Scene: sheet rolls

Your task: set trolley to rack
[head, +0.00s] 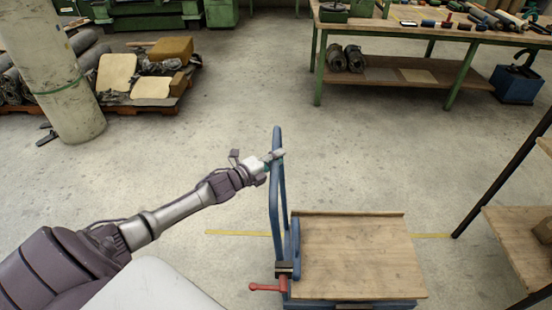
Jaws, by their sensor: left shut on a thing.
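A trolley (355,255) with a flat wooden deck and a blue frame stands in front of me, right of the middle. Its upright blue handle (276,205) rises at the deck's left side. My left gripper (272,157) is shut on the trolley handle near its top; the fingers partly hide the bar. A red lever (266,287) sticks out left at the handle's base. A rack (520,225) with dark posts and wooden shelves is cut off at the right edge, a short gap from the trolley. My right gripper is not in view.
A yellow floor line (432,236) runs past the trolley toward the rack. A green-legged workbench (440,30) with tools stands at the back right, a blue bin (514,88) beside it. A concrete pillar (50,65) and loaded pallet stand back left. The middle floor is clear.

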